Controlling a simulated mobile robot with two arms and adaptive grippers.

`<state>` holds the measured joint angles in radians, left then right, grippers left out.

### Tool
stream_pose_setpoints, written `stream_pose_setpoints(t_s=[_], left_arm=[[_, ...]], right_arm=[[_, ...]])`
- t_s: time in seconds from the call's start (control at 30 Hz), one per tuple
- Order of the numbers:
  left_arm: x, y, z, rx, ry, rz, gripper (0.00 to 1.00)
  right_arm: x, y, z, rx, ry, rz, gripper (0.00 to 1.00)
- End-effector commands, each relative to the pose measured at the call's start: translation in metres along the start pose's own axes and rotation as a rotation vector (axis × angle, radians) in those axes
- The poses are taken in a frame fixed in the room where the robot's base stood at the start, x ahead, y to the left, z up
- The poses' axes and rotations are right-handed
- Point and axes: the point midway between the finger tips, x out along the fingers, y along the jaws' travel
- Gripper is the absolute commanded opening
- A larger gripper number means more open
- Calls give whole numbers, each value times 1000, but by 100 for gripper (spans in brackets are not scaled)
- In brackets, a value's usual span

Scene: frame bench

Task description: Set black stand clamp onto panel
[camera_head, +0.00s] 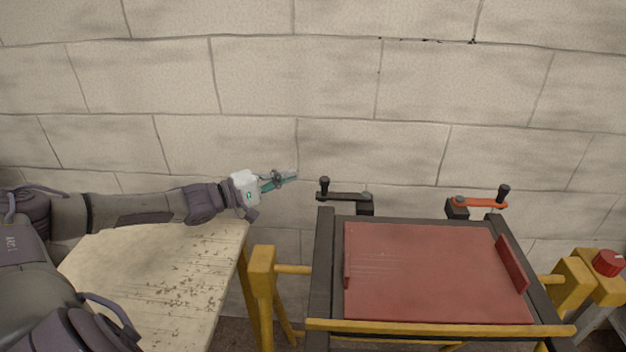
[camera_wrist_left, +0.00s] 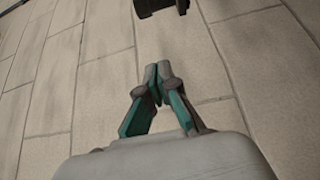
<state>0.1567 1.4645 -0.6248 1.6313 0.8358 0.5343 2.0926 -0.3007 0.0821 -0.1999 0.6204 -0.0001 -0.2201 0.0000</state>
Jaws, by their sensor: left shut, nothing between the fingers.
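The black stand clamp (camera_head: 345,196) sits at the back left corner of the dark frame, its arm pointing left with an upright knob at the end, away from the panel. The red panel (camera_head: 425,272) lies flat in the frame. My left gripper (camera_head: 293,175) is shut and empty, a little left of the clamp's knob and apart from it. In the left wrist view the shut fingers (camera_wrist_left: 157,75) point toward a dark part at the top edge, probably the clamp's knob. My right gripper is not in view.
A red-armed clamp (camera_head: 482,202) sits at the frame's back right corner. A yellow rail (camera_head: 440,328) crosses the front. A worn pale table (camera_head: 160,275) stands at left under my arm. A red knob (camera_head: 608,262) is at far right. The stone wall is behind.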

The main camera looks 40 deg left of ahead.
Motion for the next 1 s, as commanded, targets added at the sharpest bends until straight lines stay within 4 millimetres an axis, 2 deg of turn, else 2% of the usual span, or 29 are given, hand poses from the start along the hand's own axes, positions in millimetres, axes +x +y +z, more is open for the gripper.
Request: stream_pose_setpoints(t_s=[0.1,0.57,1.0], left_arm=[[21,3,0,0,2,8,0],[69,3,0,2,0,2,0],[55,0,32,-1,-1,-2,0]], right_arm=[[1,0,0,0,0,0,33],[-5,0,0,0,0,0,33],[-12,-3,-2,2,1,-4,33]])
